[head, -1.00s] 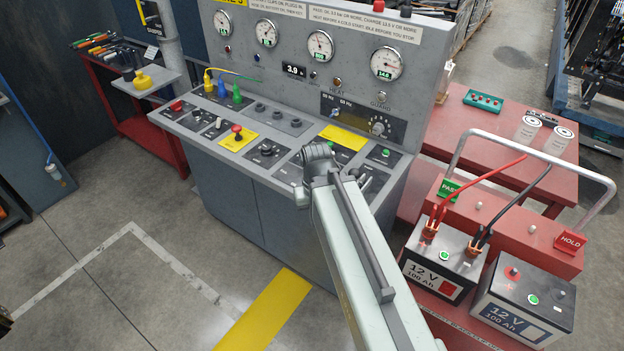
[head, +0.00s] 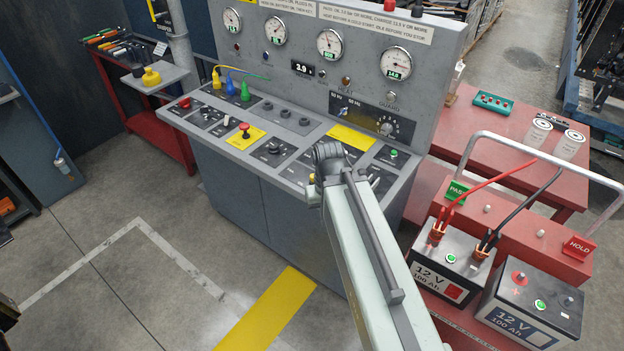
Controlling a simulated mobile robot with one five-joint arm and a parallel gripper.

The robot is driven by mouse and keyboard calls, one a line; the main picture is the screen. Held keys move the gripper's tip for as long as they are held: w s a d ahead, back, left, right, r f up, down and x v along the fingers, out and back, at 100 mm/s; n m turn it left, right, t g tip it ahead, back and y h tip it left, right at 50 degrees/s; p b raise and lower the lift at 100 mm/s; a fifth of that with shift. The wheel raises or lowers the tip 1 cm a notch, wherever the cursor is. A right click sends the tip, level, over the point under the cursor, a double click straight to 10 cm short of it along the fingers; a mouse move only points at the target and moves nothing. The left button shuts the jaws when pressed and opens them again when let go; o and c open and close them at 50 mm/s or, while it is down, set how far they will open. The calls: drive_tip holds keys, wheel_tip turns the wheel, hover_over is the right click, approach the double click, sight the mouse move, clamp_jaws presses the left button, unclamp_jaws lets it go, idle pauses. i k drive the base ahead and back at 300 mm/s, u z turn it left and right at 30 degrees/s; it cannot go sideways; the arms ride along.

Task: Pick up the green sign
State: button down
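The green sign (head: 456,194) reads PASS and stands at the left end of the red battery cart's upper ledge, close to the cart's metal handle. My arm reaches from the bottom of the head view toward the grey control console. The arm's end (head: 328,158) is in front of the console's sloped panel, to the left of the green sign and apart from it. The fingers cannot be made out, so whether my gripper is open or holds anything is hidden.
A red HOLD sign (head: 578,247) stands at the ledge's right end. Two batteries (head: 450,262) (head: 530,305) sit on the cart, with red and black cables clamped to the left one. A tubular handle (head: 545,150) arches over the ledge. The console (head: 250,205) stands left; floor before it is clear.

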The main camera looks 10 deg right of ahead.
sight(455, 189)
drive_tip(key=u, duration=0.65)
drive_tip(key=k, duration=1.75)
drive_tip(key=z, duration=0.4)
drive_tip(key=i, duration=1)
drive_tip(key=u, duration=0.1)
